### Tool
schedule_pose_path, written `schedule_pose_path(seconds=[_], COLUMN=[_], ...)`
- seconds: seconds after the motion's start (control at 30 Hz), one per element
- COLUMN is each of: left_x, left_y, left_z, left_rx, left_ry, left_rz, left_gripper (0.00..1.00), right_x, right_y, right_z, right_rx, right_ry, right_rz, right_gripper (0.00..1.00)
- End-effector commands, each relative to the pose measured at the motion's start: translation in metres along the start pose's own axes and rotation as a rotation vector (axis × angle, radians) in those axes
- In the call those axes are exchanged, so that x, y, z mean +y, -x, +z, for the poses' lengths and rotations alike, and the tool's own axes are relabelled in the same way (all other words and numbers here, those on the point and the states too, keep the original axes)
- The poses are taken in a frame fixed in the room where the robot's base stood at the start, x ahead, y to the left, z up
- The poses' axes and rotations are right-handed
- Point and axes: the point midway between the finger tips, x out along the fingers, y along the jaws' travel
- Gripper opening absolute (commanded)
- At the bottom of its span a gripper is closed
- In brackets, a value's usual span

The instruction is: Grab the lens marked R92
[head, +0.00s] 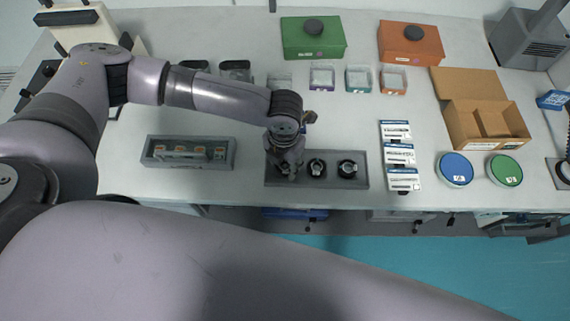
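My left gripper (288,168) is over the left end of a grey holder (330,181) near the front of the table. It points down and covers that end, so its fingers and anything between them are hard to make out. Two round black-rimmed lenses show in the holder, one in the middle (317,167) and one on the right (347,168). Any lens at the left spot is mostly hidden by the gripper. No R92 marking can be read at this size. My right gripper is not in view.
A grey tray with several small parts (188,165) lies left. White labelled packs (399,157), blue (455,169) and green (504,170) round tins and an open cardboard box (487,119) are right. Green (312,40) and orange (410,43) boxes stand at the back.

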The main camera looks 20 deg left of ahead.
Motion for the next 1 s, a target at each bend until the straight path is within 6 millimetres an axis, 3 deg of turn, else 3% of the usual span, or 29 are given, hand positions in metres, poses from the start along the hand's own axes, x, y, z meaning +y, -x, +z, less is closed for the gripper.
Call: schedule_pose_path(seconds=[0.33,0.67,0.87,1.0], left_x=[0.0,0.0,0.0,0.0], left_y=[0.0,0.004,0.025,0.057], left_z=[0.0,0.001,0.001,0.002], left_rx=[0.0,-0.001,-0.004,-0.008], left_ry=[0.0,0.001,0.001,-0.001], left_rz=[0.0,0.0,-0.001,-0.001], left_gripper=[0.13,0.12,0.12,0.12], right_x=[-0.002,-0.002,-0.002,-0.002], right_y=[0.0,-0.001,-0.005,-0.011], right_z=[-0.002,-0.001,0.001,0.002], right_rx=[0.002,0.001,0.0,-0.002], right_ry=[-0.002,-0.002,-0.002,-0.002], right_rz=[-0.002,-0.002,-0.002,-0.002], right_gripper=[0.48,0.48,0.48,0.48])
